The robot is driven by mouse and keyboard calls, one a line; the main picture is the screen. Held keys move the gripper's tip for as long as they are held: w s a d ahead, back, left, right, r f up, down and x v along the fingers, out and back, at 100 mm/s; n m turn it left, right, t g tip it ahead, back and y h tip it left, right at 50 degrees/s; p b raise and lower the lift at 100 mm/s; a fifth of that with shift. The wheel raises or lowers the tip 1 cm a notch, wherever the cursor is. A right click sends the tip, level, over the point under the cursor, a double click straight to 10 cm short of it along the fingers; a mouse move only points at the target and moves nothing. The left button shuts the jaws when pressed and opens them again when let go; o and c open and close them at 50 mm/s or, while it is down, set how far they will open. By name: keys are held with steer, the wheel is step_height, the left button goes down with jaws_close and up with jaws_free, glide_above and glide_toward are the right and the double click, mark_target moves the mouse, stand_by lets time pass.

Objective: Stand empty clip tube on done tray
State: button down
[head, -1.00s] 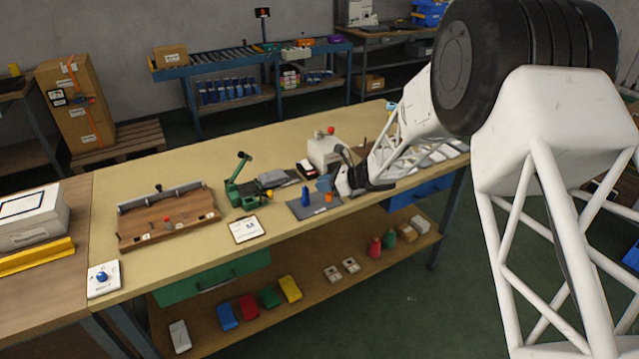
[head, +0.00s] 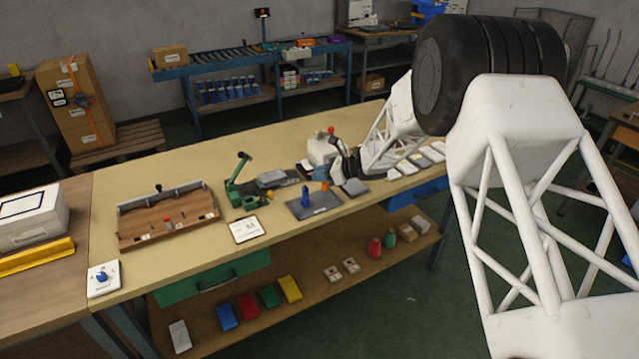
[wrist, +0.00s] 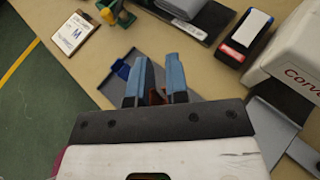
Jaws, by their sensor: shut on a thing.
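The dark tray (head: 330,207), which I take for the done tray, lies near the bench's front edge in the head view. A blue tube (head: 305,197) stands upright on it. My gripper (head: 325,179) is just behind and above the tray's right part, shut on a small orange tube (head: 325,187). In the wrist view my two blue fingers (wrist: 158,62) have a reddish-brown part of this tube (wrist: 157,97) between them, mostly hidden. A blue piece (wrist: 122,70) shows left of the fingers. Whether the held tube is empty cannot be seen.
A grey plate (head: 354,187) lies right of the tray. A white machine (head: 322,150) with a red knob stands behind my gripper. A green hand press (head: 240,185) and a clipboard (head: 245,229) are to the left.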

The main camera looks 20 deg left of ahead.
steer(key=shift+f, duration=1.75)
steer(key=shift+f, duration=0.1)
steer(key=c, duration=1.1)
jaws_free()
steer(key=shift+d, duration=0.1)
steer(key=v, duration=1.2)
